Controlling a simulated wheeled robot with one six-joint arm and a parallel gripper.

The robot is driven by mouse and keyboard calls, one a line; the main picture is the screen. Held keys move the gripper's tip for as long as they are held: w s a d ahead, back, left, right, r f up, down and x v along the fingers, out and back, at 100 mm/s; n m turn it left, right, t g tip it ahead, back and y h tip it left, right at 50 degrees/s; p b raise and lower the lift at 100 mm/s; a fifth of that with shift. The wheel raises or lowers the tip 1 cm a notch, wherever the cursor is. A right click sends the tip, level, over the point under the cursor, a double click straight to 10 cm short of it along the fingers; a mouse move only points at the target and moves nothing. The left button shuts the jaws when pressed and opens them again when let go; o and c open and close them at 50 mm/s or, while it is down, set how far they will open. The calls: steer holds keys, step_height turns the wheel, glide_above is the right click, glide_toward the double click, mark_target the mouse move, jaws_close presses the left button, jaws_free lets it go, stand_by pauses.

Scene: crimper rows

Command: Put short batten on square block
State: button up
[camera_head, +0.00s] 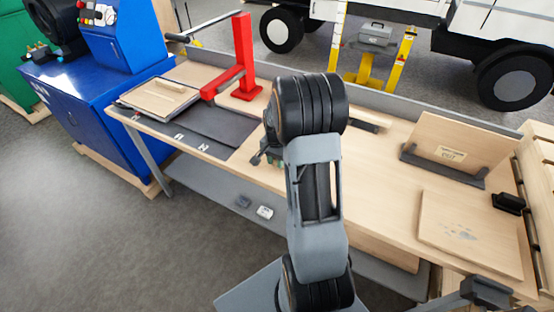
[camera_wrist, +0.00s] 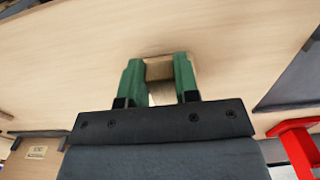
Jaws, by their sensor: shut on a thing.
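My gripper (camera_wrist: 159,82) has green fingers and is shut on a pale wooden piece (camera_wrist: 159,71), apparently the short batten, seen nearly end-on in the wrist view. The bare light wood bench top lies behind it; I cannot tell whether the piece touches it. In the head view my arm covers most of the gripper, and only a bit of green (camera_head: 272,157) shows left of the arm, over the middle of the bench. The held piece is hidden there. I cannot make out the square block for sure in either view.
A red stand (camera_head: 244,50) rises at the bench's back left. Left of it lies a tray (camera_head: 130,100) with a small wooden bar (camera_head: 171,87). A sign board (camera_head: 455,145) in a dark holder and a flat wooden board (camera_head: 470,232) are at the right.

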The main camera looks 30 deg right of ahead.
steer(key=shift+f, duration=0.1)
steer(key=shift+f, duration=0.15)
steer(key=o, duration=0.9)
step_height(320, 180, up, 12)
steer(key=b, duration=0.1)
steer(key=shift+s+a+r+n+t, duration=0.7)
steer(key=shift+s+a+n, duration=1.35)
steer(key=shift+s+a, duration=0.55)
steer(key=shift+s+a+r+n+t, duration=0.7)
steer(key=shift+s+a+n, duration=1.5)
steer(key=shift+a, duration=0.75)
steer(key=shift+s+a+r+n+t, duration=0.7)
steer(key=shift+s+a+n, duration=1.25)
steer(key=shift+s+a, duration=0.7)
steer(key=shift+w+a, duration=0.15)
steer(key=shift+w, duration=0.05)
